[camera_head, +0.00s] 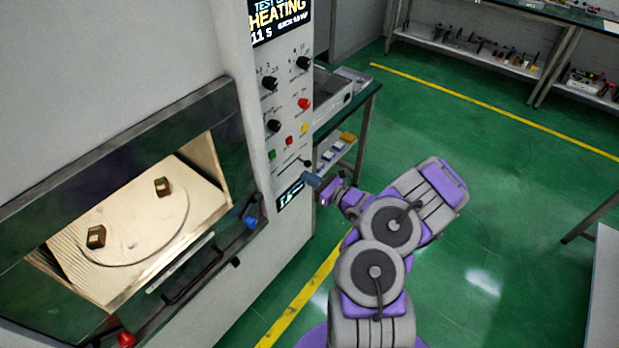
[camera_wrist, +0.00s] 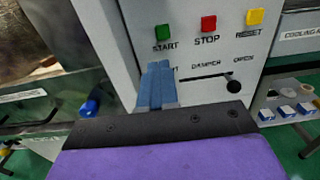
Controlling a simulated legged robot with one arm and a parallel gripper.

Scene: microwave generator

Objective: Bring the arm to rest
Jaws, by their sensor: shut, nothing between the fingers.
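My gripper (camera_head: 312,181) is at the end of my purple and grey arm, close in front of the microwave generator's control panel (camera_head: 287,110). In the wrist view my gripper (camera_wrist: 158,80) is shut, its blue fingers together and empty. It points at the panel just below the green START button (camera_wrist: 162,32), and left of the damper lever (camera_wrist: 233,86). I cannot tell whether the fingertips touch the panel. The display at the top of the panel reads HEATING and 11 S.
The microwave chamber (camera_head: 140,225) at left is lit, with two small brown blocks inside behind the window. A green-topped bench (camera_head: 350,110) stands just right of the machine. Shelved benches (camera_head: 480,50) line the back right. The green floor (camera_head: 470,160) between is clear.

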